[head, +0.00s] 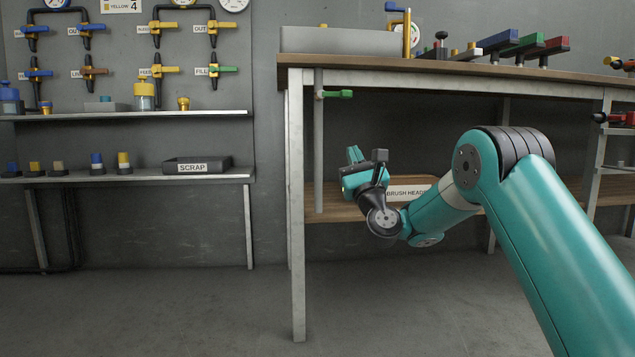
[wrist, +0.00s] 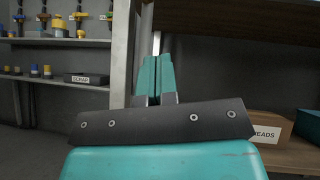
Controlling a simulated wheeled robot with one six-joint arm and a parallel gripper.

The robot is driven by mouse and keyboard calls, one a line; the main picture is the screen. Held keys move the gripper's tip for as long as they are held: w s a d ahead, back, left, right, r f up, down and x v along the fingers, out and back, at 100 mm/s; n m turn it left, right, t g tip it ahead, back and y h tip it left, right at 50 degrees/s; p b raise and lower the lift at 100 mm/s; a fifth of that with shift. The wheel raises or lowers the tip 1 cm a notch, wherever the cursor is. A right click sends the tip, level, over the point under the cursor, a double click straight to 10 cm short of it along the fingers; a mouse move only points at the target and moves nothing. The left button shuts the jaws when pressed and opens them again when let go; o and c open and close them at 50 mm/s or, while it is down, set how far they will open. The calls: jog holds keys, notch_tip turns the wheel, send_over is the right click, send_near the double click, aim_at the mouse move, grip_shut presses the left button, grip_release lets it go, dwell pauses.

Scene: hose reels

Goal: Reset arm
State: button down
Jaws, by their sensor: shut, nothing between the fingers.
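My teal arm reaches in from the lower right of the head view and bends toward the table. My gripper (head: 354,155) is in front of the table's underside, below the tabletop and left of the brush heads box. In the wrist view my gripper (wrist: 155,75) shows its two teal fingers side by side, shut with nothing between them. The fingers point toward a pale table leg and the grey wall behind.
The wooden table (head: 350,68) carries brushes and a grey tray. A green-handled valve (head: 337,94) hangs under its edge. A labelled brush heads box (head: 410,191) sits on the lower shelf. Wall shelves at left hold a scrap tray (head: 197,165). The floor at lower left is clear.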

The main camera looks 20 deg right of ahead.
jog(key=s+a+r+n+g+y+p, duration=0.3)
jog(key=a+r+n+g+y+p, duration=0.15)
jog(key=a+n+y, duration=0.3)
jog(key=s+a+r+n+g+y+p, duration=0.25)
jog(key=a+r+n+y+p, duration=0.35)
jog(key=n, duration=0.3)
jog(key=s+a+r+n+g+p, duration=0.2)
jog(key=s+a+n+g+p, duration=0.3)
jog(key=s+a+n+g, duration=0.35)
jog(key=s+d+n+g+h+p, duration=0.2)
jog(key=s+n+g+h+p, duration=0.4)
jog(key=s, duration=0.8)
jog(key=s+d+n+g+h+p, duration=0.3)
jog(key=s+n+g+p, duration=0.2)
jog(key=s+n+p, duration=0.65)
jog(key=s+r+m+p, duration=0.3)
jog(key=r+p, duration=3.1)
jog(key=r, duration=0.1)
jog(key=shift+d+r+h+p, duration=0.15)
jog(key=shift+r+h+p, duration=0.15)
jog(key=shift+r+h, duration=0.1)
